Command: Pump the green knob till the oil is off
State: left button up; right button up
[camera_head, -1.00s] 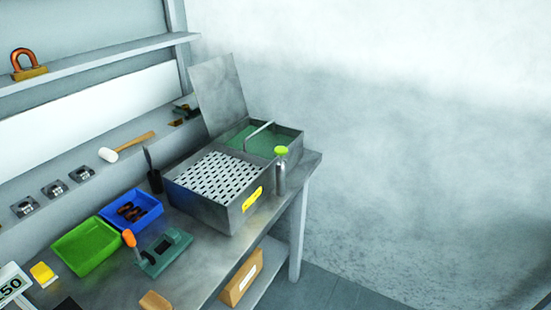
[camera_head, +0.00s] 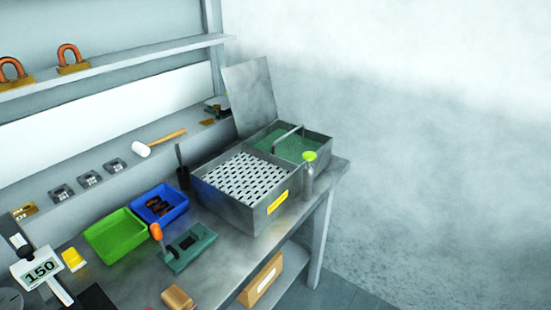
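The green knob (camera_head: 309,156) tops a slim grey metal bottle-like body (camera_head: 307,181) at the right end of the bench, by the front of the grey metal washer box (camera_head: 235,213). The box has a white slotted tray (camera_head: 247,178) in its near part. Its far part holds a green mesh-like surface (camera_head: 293,148) with a metal bar handle (camera_head: 287,137) above it. I cannot make out oil on any part. Neither of my grippers shows in this view.
A raised metal lid (camera_head: 249,97) stands behind the box. A blue bin (camera_head: 176,212) with dark brown parts, a green bin (camera_head: 106,247) and a green fixture with an orange-topped lever (camera_head: 156,232) lie left. A mallet (camera_head: 160,142) rests on the ledge. Right of the bench is open.

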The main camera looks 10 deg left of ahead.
aim_at(309, 156)
jog(key=l+u, duration=0.5)
jog(key=l, duration=0.5)
jog(key=l+u, duration=0.5)
jog(key=l, duration=0.5)
jog(key=i+j+z, duration=0.25)
jog(key=i+j, duration=0.15)
jog(key=i+j+z, duration=0.25)
jog(key=i+j, duration=0.2)
jog(key=i, duration=0.1)
